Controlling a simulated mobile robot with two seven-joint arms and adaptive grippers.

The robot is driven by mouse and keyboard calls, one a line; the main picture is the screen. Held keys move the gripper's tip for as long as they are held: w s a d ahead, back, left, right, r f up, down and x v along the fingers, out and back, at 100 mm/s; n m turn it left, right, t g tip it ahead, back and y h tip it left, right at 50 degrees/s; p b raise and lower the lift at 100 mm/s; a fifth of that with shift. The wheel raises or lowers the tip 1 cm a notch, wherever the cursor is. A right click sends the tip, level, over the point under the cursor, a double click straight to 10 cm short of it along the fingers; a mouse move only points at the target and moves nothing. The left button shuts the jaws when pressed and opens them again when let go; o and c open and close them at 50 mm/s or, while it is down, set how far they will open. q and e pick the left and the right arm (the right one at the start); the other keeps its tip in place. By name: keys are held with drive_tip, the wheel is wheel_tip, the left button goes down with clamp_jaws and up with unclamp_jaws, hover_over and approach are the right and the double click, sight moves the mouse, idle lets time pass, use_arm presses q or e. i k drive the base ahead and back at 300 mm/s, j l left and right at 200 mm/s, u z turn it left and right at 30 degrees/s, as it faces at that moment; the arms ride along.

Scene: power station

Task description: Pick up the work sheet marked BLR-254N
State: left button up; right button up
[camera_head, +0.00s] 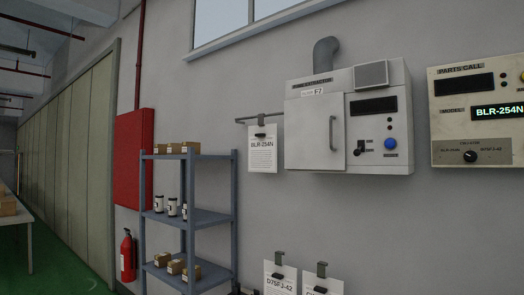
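The work sheet marked BLR-254N (263,156) is a white printed page. It hangs from a dark clip on a short rail (258,119) on the grey wall, just left of the white wall cabinet. Two other sheets hang lower down: one marked D75FJ-42 (278,276) and one at its right (320,284) whose marking is cut off by the frame's bottom edge. The parts call panel (478,130) at the right shows BLR-254N on its lit display. Neither of my grippers is in view.
A blue-grey shelf rack (190,219) with small boxes and canisters stands left of the sheet. The white cabinet (316,133) has a handled door and a blue button. A fire extinguisher (128,256) and a red wall box (134,158) are farther left.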

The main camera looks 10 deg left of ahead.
sight(263, 138)
drive_tip(key=i+j+z, duration=0.1)
drive_tip(key=z, duration=0.45)
drive_tip(key=i+j+z, duration=0.2)
drive_tip(key=j+z, duration=0.25)
drive_tip(key=j, duration=0.15)
drive_tip(key=i+j+z, duration=0.2)
drive_tip(key=j, duration=0.15)
drive_tip(key=j+z, duration=0.25)
drive_tip(key=j, duration=0.8)
